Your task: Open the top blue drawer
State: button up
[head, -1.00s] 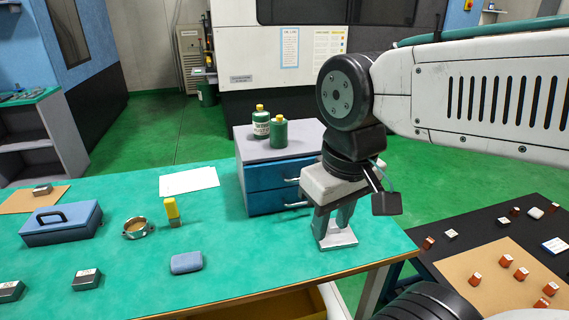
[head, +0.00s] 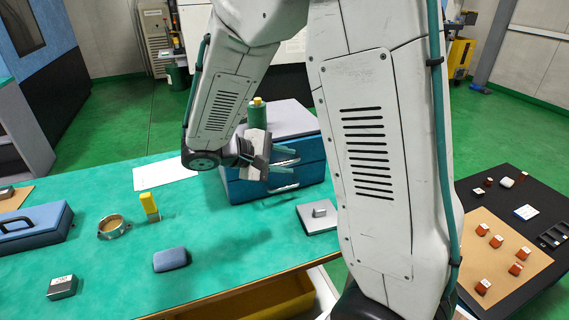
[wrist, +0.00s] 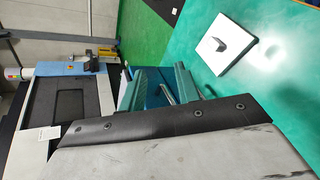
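The blue drawer cabinet (head: 315,172) with a grey top stands at the back of the green table. The top blue drawer (head: 312,152) looks closed; my gripper partly hides its front. My gripper (head: 284,160) is low at the cabinet's front, its fingers pointing at the drawers. In the wrist view, the two green fingers (wrist: 167,84) are apart, with blue drawer front (wrist: 154,96) and a thin metal handle (wrist: 167,94) showing between them. I cannot tell whether they touch the handle or which drawer it belongs to.
A metal plate with a small block (head: 305,222) lies right of the gripper. A green bottle (head: 257,116) stands on the cabinet. The table between is clear.

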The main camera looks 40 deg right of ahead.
aim_at(281, 164)
jog(key=w+f+n+t+h, duration=0.3)
jog(key=w+f, duration=0.3)
jog(key=w, duration=0.1)
jog(key=x, duration=0.7)
jog(key=shift+w+a+f, duration=0.1)
jog(key=shift+w+f, duration=0.15)
jog(key=shift+f, duration=0.1)
grip_shut()
